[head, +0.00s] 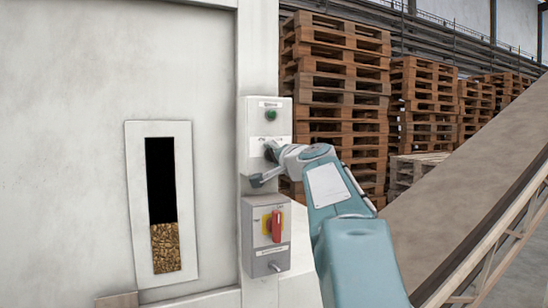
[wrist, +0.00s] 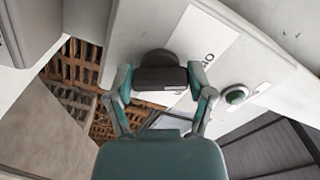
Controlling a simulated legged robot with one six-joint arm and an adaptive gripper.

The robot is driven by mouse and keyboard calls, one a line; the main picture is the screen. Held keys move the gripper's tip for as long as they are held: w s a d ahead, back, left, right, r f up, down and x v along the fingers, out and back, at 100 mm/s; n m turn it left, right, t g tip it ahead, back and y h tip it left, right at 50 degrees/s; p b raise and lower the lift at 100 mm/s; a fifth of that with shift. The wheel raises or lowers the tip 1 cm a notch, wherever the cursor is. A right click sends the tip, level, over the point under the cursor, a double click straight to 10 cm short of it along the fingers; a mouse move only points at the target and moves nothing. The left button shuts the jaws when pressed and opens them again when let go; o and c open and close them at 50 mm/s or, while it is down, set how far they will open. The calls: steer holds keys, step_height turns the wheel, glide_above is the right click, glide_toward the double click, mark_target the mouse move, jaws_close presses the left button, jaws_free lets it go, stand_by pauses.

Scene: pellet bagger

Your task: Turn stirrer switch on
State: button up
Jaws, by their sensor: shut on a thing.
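The stirrer switch appears to be the dark rotary knob (wrist: 162,77) on a pale panel in the wrist view. My gripper (wrist: 161,82) has its two teal fingers on either side of this knob and is shut on it. A white label with dark lettering lies beside the knob, partly hidden. In the head view my gripper (head: 268,160) is at the lower part of the upper white control box (head: 255,130). It hides most of the knob there, so its exact angle cannot be told from that view.
A green button (head: 271,115) sits above the knob. Below is a grey box (head: 252,240) with a red handle (head: 276,225) on a yellow plate. A sight window (head: 162,200) with pellets is at left. A sloping conveyor (head: 450,190) and stacked pallets (head: 335,90) stand at right.

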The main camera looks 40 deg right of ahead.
steer(key=shift+f, duration=0.15)
steer(key=m, duration=0.6)
steer(key=shift+w, duration=0.1)
steer(key=m, duration=0.5)
steer(key=shift+f+m, duration=0.1)
steer(key=shift+m, duration=0.2)
steer(key=o, duration=1.1)
steer(key=shift+r, duration=0.2)
